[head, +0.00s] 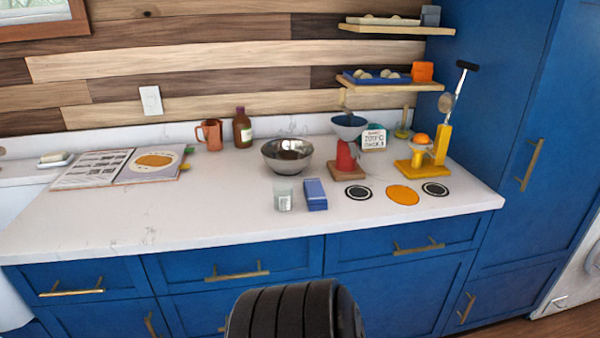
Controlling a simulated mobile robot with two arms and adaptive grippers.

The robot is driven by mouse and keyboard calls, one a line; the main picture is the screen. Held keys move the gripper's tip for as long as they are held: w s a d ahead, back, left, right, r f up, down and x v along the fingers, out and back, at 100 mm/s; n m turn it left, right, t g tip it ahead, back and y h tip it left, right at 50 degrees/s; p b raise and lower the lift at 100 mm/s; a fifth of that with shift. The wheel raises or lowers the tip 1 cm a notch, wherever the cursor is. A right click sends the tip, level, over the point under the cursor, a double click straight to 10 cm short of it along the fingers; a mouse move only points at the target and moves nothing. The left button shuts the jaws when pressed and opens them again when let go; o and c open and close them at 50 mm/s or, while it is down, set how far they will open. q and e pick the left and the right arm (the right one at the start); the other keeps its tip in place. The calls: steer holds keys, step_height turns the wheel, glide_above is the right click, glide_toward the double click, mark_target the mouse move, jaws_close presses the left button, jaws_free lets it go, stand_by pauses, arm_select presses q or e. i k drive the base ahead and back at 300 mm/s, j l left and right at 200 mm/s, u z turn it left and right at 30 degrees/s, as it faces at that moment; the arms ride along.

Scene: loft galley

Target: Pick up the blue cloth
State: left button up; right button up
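The blue cloth (315,195) appears as a small folded blue rectangle lying on the white counter, near the front edge and right of the middle. It lies just right of a clear glass (283,197), with a narrow gap or light contact that I cannot tell apart. Nothing covers it. Neither of my grippers shows in the head view. Only a dark ribbed part, probably of my own body, shows at the bottom centre, below the counter front.
A metal bowl (287,155) stands behind the cloth. A red juicer-like device (346,155) and a yellow stand (430,155) are to the back right. Flat round coasters (402,195) lie right of the cloth. The counter's left front (130,225) is clear.

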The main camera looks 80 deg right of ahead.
mark_target(316, 198)
steer(key=z, duration=2.85)
steer(key=l, duration=0.15)
steer(key=i+u, duration=0.05)
